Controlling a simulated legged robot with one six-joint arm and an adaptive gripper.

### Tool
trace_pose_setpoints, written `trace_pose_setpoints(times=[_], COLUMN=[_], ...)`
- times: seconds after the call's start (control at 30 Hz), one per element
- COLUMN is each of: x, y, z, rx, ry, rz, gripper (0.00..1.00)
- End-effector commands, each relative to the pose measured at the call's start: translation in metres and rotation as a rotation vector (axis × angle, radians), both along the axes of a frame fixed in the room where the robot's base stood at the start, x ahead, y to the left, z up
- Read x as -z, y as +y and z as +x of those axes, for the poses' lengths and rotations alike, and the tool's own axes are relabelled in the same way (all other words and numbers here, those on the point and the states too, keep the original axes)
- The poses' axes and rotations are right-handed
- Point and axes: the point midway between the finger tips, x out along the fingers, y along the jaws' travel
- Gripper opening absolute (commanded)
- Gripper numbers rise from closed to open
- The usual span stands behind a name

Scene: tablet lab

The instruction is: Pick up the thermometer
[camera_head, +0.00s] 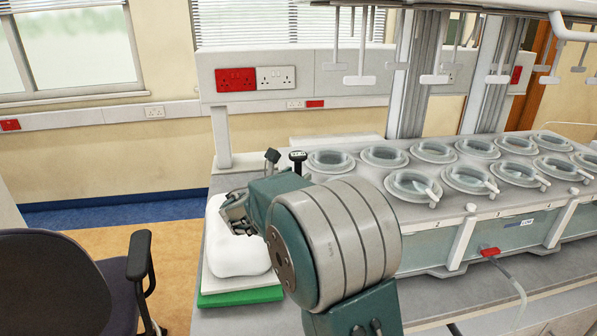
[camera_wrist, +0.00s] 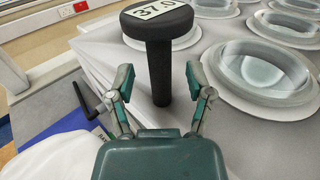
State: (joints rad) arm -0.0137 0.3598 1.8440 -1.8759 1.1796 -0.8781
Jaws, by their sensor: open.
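The thermometer is black, with a round head bearing a pale display and a thick stem. In the wrist view the thermometer (camera_wrist: 158,60) stands upright just ahead of my gripper (camera_wrist: 162,82), its stem between and slightly beyond the two fingertips. The fingers are apart and the gripper holds nothing. The display reads about 37, with the last digit partly cut off. In the head view the thermometer (camera_head: 298,158) shows only at its top, behind my arm, which hides its stem. My gripper (camera_head: 238,212) is partly seen there, over the left end of the bench.
A bath unit (camera_head: 520,236) with several round lidded openings fills the bench to the right. A white rounded bag-like object (camera_head: 240,256) lies on a green-edged stack (camera_head: 240,296) below my gripper. A dark chair (camera_head: 50,280) stands at left. Hanging paddles (camera_head: 360,80) are above.

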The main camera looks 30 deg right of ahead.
Motion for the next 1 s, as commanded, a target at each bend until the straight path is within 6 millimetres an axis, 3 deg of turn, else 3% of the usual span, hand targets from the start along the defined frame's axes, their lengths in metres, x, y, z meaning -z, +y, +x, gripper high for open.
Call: trace_pose_setpoints(times=[0.1, 0.27, 0.3, 0.43, 0.47, 0.83, 1.0], x=[-0.0015, -0.0015, -0.0015, -0.0015, -0.0015, -0.0016, -0.011], y=[-0.0101, -0.01, -0.0099, -0.0098, -0.0098, -0.0101, -0.0101], z=[0.0053, 0.0057, 0.0056, 0.0056, 0.0056, 0.0058, 0.0057], rx=[0.001, -0.001, -0.001, -0.001, -0.001, 0.0, 0.0], ry=[-0.002, -0.002, -0.002, -0.002, -0.002, -0.002, -0.005], rz=[-0.001, -0.001, -0.001, -0.001, -0.001, -0.001, -0.001], gripper=[0.67, 0.67, 0.62, 0.05, 0.0, 0.0, 0.0])
